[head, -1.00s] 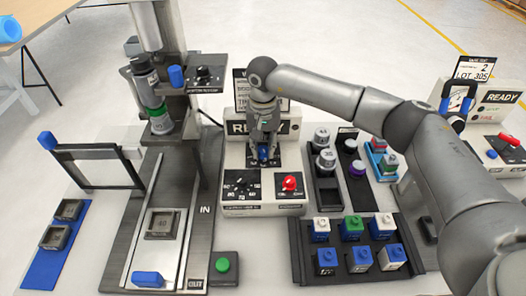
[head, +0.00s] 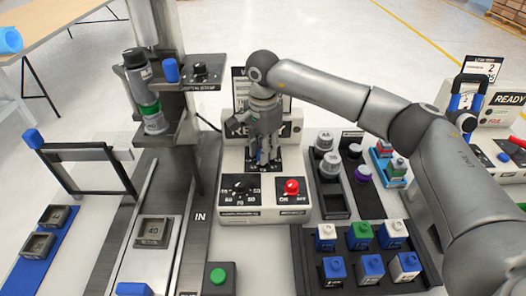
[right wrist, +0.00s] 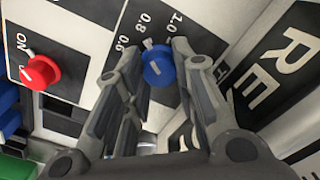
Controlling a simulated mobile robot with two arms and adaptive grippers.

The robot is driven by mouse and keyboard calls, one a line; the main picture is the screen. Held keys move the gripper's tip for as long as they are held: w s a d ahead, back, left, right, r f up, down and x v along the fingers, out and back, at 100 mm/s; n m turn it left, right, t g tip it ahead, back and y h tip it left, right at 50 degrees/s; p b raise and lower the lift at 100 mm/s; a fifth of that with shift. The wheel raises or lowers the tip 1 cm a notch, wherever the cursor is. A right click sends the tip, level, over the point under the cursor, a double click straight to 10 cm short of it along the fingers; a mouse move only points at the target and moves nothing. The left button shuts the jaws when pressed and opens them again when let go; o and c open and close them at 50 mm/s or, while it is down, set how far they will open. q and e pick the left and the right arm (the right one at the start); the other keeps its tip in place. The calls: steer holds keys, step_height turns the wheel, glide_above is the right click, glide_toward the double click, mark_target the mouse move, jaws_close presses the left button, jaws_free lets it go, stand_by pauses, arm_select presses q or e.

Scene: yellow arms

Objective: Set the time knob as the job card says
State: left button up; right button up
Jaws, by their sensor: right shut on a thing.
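My right gripper (head: 264,150) points down at the back of the white control box (head: 312,207). In the right wrist view its fingers (right wrist: 162,75) are shut on the blue knob (right wrist: 158,66), one on each side. The dial around the knob shows 0.6, 0.8 and 1.0. A pale mark at the knob's edge lies near 0.8 to 1.0; the exact setting is unclear. The job card (head: 238,88) stands behind the box, mostly hidden by my right arm, its text unreadable. My left gripper is not in view.
On the box front are a black dial knob (head: 240,187) and a red switch (head: 291,187), also seen in the right wrist view (right wrist: 41,72). A press with a slide stands left. A rack of capped blocks (head: 362,265) and a tray of weights (head: 328,170) stand right.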

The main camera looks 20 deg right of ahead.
steer(key=shift+r+m, duration=0.1)
steer(key=shift+m, duration=0.6)
steer(key=o, duration=1)
steer(key=shift+o, duration=0.2)
step_height(320, 180, up, 12)
